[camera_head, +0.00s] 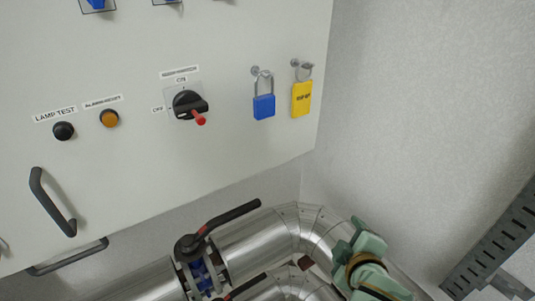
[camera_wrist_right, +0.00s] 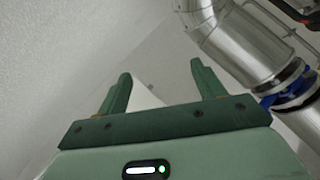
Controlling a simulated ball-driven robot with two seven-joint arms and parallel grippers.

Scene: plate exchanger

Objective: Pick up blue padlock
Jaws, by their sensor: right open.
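The blue padlock (camera_head: 264,107) hangs by its shackle from a small peg near the right edge of the white cabinet panel. My right gripper (camera_head: 353,238) is green and sits below and to the right of the padlock, apart from it, in front of the metal pipe. In the right wrist view its two fingers (camera_wrist_right: 160,75) are spread with nothing between them. The padlock does not show in the right wrist view. My left gripper is in neither view.
A yellow padlock (camera_head: 301,99) hangs just right of the blue one. A black rotary switch with a red tag (camera_head: 188,104) is on the panel to the left. Insulated pipes (camera_head: 265,240) with a black-handled valve run below the cabinet. A perforated metal rail (camera_head: 497,243) is at right.

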